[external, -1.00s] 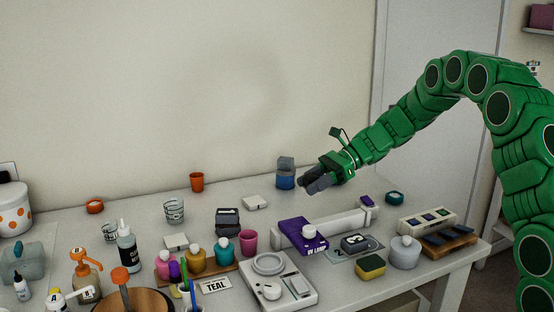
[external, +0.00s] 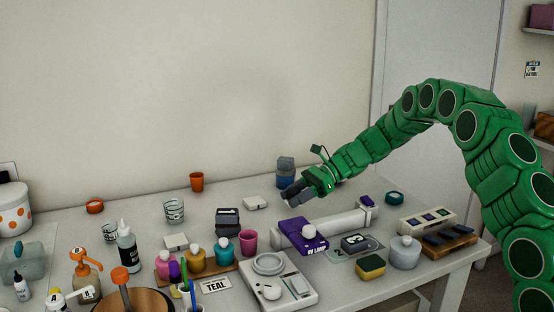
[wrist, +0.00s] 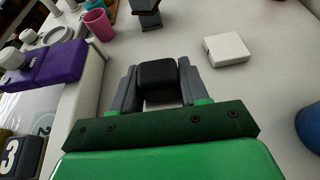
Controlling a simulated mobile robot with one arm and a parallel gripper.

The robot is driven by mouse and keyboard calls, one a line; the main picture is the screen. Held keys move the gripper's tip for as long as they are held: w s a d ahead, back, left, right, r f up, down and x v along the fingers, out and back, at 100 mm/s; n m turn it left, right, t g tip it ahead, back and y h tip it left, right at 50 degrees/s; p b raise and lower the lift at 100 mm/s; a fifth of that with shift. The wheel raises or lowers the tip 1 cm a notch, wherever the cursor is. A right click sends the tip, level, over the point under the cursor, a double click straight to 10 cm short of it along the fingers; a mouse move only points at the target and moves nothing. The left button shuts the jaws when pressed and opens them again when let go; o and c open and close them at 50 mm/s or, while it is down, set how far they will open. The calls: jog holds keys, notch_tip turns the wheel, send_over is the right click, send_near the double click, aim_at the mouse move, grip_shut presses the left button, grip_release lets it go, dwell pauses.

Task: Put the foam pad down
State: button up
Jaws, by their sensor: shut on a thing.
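The foam pad appears to be the black block (wrist: 158,78) between my fingers in the wrist view. My gripper (wrist: 158,88) is shut on it, with one grey finger on each side. In the external view my gripper (external: 291,196) is low over the back middle of the table, right of a white square block (external: 255,203). The pad is hard to tell from the dark fingers there. I cannot tell whether the pad touches the table.
The white block also shows ahead right in the wrist view (wrist: 227,48). Dark stacked blocks (external: 228,222) and a pink cup (external: 249,242) stand to the left. A purple box (external: 304,236) lies in front on a long white bar (external: 345,222). A blue container (external: 285,179) stands behind.

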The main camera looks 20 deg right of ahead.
aim_at(293, 215)
jog(key=shift+w+f, duration=0.2)
jog(key=shift+f, duration=1.45)
jog(key=shift+f, duration=0.15)
jog(key=o, duration=1)
jog(key=shift+o, duration=0.2)
jog(key=shift+d+r, duration=0.15)
jog(key=shift+r, duration=0.1)
jog(key=shift+v, duration=5.85)
